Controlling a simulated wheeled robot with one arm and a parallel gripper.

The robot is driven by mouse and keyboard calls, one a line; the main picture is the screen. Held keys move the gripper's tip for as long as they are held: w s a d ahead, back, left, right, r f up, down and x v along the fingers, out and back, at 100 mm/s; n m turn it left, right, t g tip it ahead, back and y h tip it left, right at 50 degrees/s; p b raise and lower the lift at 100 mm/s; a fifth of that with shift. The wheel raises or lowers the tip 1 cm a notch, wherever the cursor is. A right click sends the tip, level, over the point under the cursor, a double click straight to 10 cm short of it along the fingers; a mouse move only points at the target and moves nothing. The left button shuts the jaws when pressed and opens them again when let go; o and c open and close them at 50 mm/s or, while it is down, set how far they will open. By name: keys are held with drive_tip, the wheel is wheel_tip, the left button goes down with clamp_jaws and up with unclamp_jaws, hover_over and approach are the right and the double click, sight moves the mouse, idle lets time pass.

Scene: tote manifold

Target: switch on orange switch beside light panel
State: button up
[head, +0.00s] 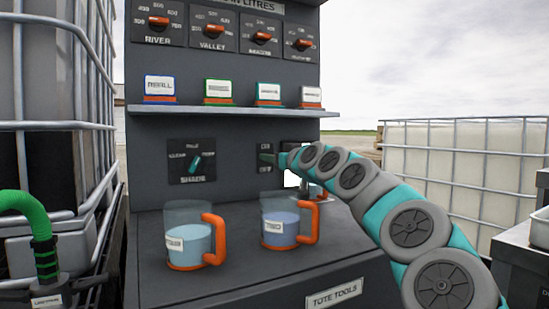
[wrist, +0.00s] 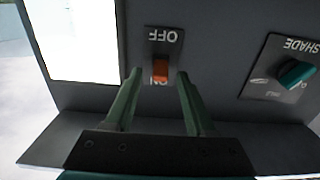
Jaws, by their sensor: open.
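The orange switch (wrist: 160,70) sits on a dark plate in the wrist view, which shows the panel upside down. The OFF label is clear of the lever; the orange lever lies at the ON label and partly covers it. My gripper (wrist: 158,77) is open, with one green finger on each side of the switch; I cannot tell whether either touches it. The light panel (wrist: 75,40) is bright white, beside the switch. In the head view it shows as a small white patch (head: 291,180), mostly behind my arm, and the switch is hidden.
The shade knob (wrist: 296,74) is beside the switch plate. Two jugs with orange handles, one (head: 188,243) left and one (head: 280,228) nearer my arm, stand on the ledge below. A shelf (head: 230,111) with small signs runs above. Caged totes (head: 470,165) flank the cabinet.

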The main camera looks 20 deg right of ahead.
clamp_jaws()
idle(0.4)
